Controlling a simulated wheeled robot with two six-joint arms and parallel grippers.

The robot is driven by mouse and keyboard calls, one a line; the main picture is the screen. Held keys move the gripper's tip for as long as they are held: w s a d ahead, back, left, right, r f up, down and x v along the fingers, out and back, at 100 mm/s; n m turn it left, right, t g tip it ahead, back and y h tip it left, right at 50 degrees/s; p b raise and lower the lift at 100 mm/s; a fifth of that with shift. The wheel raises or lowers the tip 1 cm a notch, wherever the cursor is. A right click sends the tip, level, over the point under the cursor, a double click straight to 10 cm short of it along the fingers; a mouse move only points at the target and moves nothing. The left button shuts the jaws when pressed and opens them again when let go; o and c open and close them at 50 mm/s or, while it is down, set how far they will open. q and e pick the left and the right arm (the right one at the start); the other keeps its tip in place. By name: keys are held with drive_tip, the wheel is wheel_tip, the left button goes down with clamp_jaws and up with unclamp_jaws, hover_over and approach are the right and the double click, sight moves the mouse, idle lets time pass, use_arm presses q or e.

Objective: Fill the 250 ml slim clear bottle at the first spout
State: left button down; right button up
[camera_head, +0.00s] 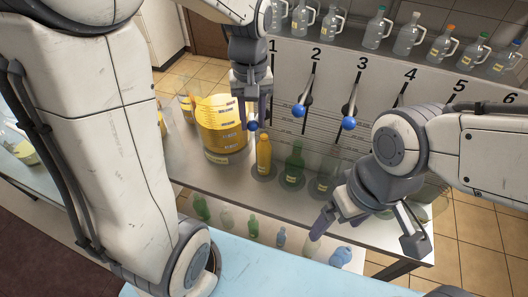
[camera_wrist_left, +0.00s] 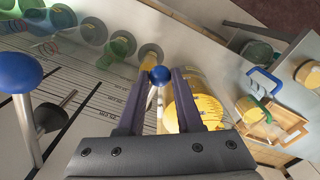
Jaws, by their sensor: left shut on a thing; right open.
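My left gripper (camera_head: 255,112) is shut on the blue knob (camera_head: 252,125) of the lever by number 1. In the left wrist view the knob (camera_wrist_left: 159,75) sits between the two fingertips. A slim bottle (camera_head: 263,155), yellow over most of its body, stands upright on the counter below number 1. I cannot tell whether it is clear glass with yellow liquid inside. The first spout is hidden by my gripper. My right gripper (camera_head: 366,234) is open and empty at the counter's front right.
A large yellow container (camera_head: 222,138) with marks stands left of the bottle. A green bottle (camera_head: 293,165) and a clear bottle (camera_head: 326,178) stand to its right. Blue-knobbed levers 2 (camera_head: 299,110) and 3 (camera_head: 348,122) are close by. Small bottles (camera_head: 226,218) line the lower shelf.

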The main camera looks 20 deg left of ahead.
use_arm(q)
wheel_tip(320, 180, up, 7)
drive_tip(key=p, duration=0.6)
drive_tip(key=shift+r, duration=0.2)
drive_tip(key=c, duration=1)
unclamp_jaws()
drive_tip(key=shift+r, duration=0.25)
drive_tip(key=o, duration=0.5)
drive_tip(key=shift+f, duration=0.25)
drive_tip(key=shift+r, duration=0.35)
wheel_tip(320, 180, up, 17)
drive_tip(key=p, duration=0.5)
